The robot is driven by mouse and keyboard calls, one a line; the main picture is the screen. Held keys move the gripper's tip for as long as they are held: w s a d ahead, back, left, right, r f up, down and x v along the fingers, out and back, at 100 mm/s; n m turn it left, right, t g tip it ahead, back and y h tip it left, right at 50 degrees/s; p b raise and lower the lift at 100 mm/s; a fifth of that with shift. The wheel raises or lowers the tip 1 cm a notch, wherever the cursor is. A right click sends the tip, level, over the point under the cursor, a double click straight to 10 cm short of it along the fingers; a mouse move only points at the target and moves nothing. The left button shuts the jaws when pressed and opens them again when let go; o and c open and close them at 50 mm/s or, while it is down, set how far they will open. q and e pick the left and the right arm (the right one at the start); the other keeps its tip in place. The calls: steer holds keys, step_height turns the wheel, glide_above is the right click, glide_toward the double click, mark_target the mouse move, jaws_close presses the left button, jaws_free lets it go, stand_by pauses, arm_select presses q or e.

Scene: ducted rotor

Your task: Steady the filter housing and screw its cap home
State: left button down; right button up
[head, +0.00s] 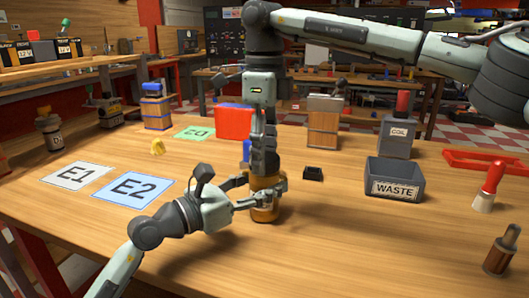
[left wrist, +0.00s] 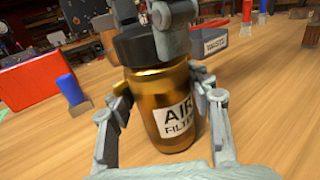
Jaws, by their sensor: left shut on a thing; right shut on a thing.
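The filter housing (head: 265,214) is a gold-amber cylinder standing upright on the table, labelled AIR FILTER in the left wrist view (left wrist: 160,85). My left gripper (head: 264,194) is shut around its body from the near left side, with a finger on each flank. A black cap (left wrist: 136,46) sits on top of the housing. My right gripper (head: 263,168) comes straight down from above and is shut on the cap; its fingers also show in the left wrist view (left wrist: 150,20). I cannot tell how far the cap is threaded.
A red box (head: 234,122) and a blue-topped wooden item (head: 156,106) stand behind. Mats E1 (head: 78,175) and E2 (head: 133,187) lie left. The front table is clear.

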steer(key=o, duration=1.4)
steer(key=shift+c, duration=0.2)
steer(key=shift+r, duration=0.1)
step_height(320, 180, up, 12)
arm_select(q)
steer(key=c, duration=0.6)
jaws_free()
steer(key=v, duration=1.2)
